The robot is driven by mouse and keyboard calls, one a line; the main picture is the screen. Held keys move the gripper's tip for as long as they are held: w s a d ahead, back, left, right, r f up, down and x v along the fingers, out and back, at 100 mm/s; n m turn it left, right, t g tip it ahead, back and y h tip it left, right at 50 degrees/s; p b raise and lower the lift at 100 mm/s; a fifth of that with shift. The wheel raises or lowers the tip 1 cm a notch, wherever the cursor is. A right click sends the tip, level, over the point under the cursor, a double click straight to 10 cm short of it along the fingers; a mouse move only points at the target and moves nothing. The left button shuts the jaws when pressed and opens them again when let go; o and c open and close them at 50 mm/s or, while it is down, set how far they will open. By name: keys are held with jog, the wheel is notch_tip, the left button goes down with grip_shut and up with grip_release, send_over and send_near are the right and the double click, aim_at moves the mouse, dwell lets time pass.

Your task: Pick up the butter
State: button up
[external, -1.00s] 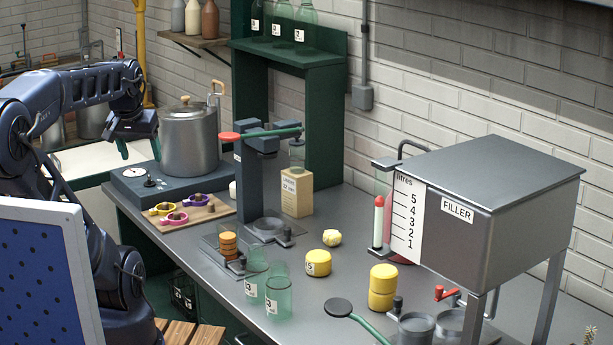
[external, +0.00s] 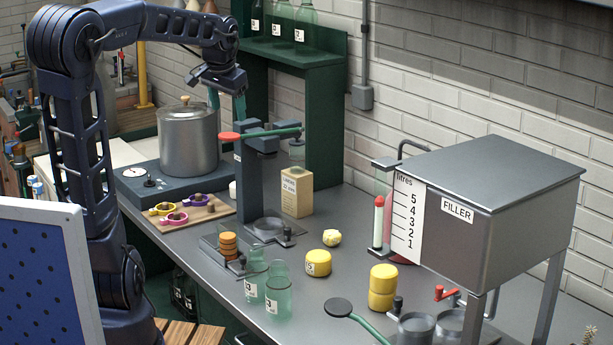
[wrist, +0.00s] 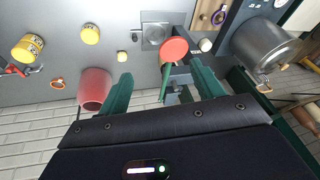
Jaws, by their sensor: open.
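A small pale yellow lump (external: 331,237), which looks like the butter, lies on the grey counter behind a yellow round block (external: 318,262) with a label. It also shows in the wrist view (wrist: 121,56), small and left of the fingers. Two more yellow rounds are stacked (external: 382,287) to the right. I cannot tell for sure which yellow piece is the butter. My gripper (external: 226,105) is open and empty, high above the counter near the pot and press. Its green fingers (wrist: 162,92) are spread apart in the wrist view.
A dark press (external: 256,180) with a red-ended lever stands below my gripper. A metal pot (external: 189,140) is to its left, and a carton (external: 297,192) to its right. The filler (external: 490,200) and green glass jars (external: 278,290) stand around the yellow pieces.

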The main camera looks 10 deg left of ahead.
jog(key=w+d+f+m+g+h, duration=0.1)
jog(key=w+d+m+h, duration=0.1)
jog(key=w+d, duration=0.55)
jog(key=w+d+f+m+h, duration=0.1)
jog(key=w+d+f+m, duration=0.2)
jog(key=d, duration=0.8)
send_over(333, 232)
jog(key=s+a, duration=0.1)
jog(key=a, duration=0.3)
notch_tip(333, 232, down, 25)
jog(key=shift+h, duration=0.3)
jog(key=x, duration=0.5)
jog(key=shift+s+d+r, duration=0.1)
jog(key=shift+s+d, duration=0.1)
jog(key=shift+s, duration=0.05)
jog(key=shift+s+x, duration=0.2)
jog(key=shift+x, duration=1.15)
jog(key=shift+s+x, duration=0.2)
jog(key=shift+x, duration=1.1)
jog(key=shift+d, duration=0.1)
jog(key=c, duration=1.1)
jog(key=shift+o, duration=0.2)
